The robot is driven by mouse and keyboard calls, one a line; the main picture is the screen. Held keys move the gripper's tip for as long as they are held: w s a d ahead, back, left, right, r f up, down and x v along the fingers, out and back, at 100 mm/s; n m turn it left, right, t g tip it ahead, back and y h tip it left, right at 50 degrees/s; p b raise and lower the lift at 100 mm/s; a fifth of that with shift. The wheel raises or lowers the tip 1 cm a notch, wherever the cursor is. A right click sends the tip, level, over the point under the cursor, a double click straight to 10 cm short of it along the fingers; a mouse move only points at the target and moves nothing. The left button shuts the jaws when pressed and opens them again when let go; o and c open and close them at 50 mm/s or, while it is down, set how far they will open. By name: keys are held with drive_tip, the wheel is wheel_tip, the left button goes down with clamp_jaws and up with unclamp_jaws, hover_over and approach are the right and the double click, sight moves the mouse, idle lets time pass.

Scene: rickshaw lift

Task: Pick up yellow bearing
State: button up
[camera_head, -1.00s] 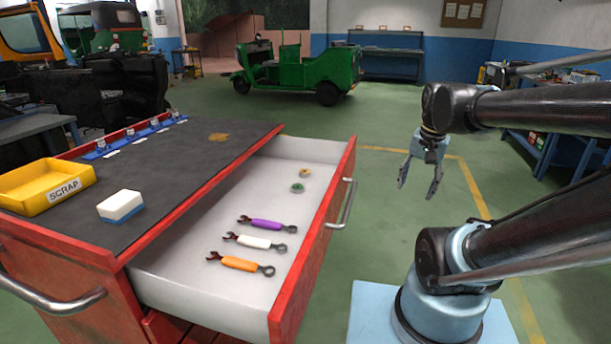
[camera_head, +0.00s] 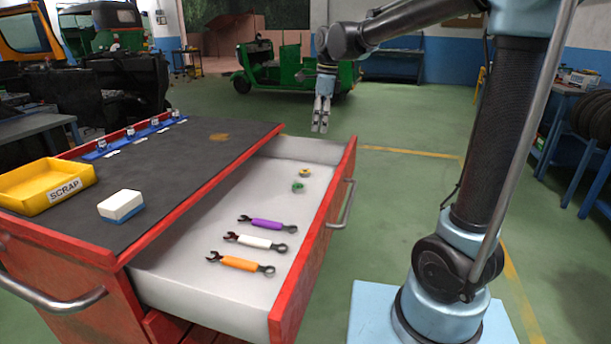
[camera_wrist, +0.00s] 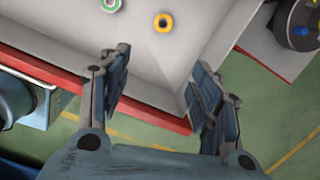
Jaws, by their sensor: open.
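The yellow bearing (camera_head: 304,172) is a small ring lying on the floor of the open drawer (camera_head: 215,226), near its far right end. It also shows in the wrist view (camera_wrist: 163,22), ahead of the fingers. A green bearing (camera_head: 298,187) lies close beside it and is at the top of the wrist view (camera_wrist: 110,4). My gripper (camera_head: 320,130) points down, above and beyond the drawer's far right corner, apart from both bearings. In the wrist view its two fingers (camera_wrist: 158,85) are spread with nothing between them.
Purple (camera_head: 267,224), white (camera_head: 255,242) and orange (camera_head: 240,263) wrenches lie nearer in the drawer. The drawer's red front (camera_head: 315,245) rises on the right. A yellow scrap bin (camera_head: 45,187) and a white-blue block (camera_head: 121,206) stand on the cabinet top.

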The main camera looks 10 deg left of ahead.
drive_tip(key=a, duration=0.2)
hover_over(309, 170)
drive_tip(key=shift+m, duration=0.3)
wheel_tip(309, 170, down, 12)
drive_tip(key=shift+s+r, duration=0.1)
drive_tip(key=shift+s, duration=0.05)
drive_tip(key=shift+s+a+f, duration=0.1)
drive_tip(key=shift+a+f, duration=0.05)
drive_tip(key=shift+f, duration=0.75)
drive_tip(key=shift+s+a+f, duration=0.1)
drive_tip(key=shift+a+f, duration=0.1)
drive_tip(key=shift+f, duration=0.7)
drive_tip(key=shift+a+f, duration=0.15)
drive_tip(key=shift+f, duration=0.75)
drive_tip(key=shift+c, duration=0.6)
drive_tip(key=c, duration=1.1)
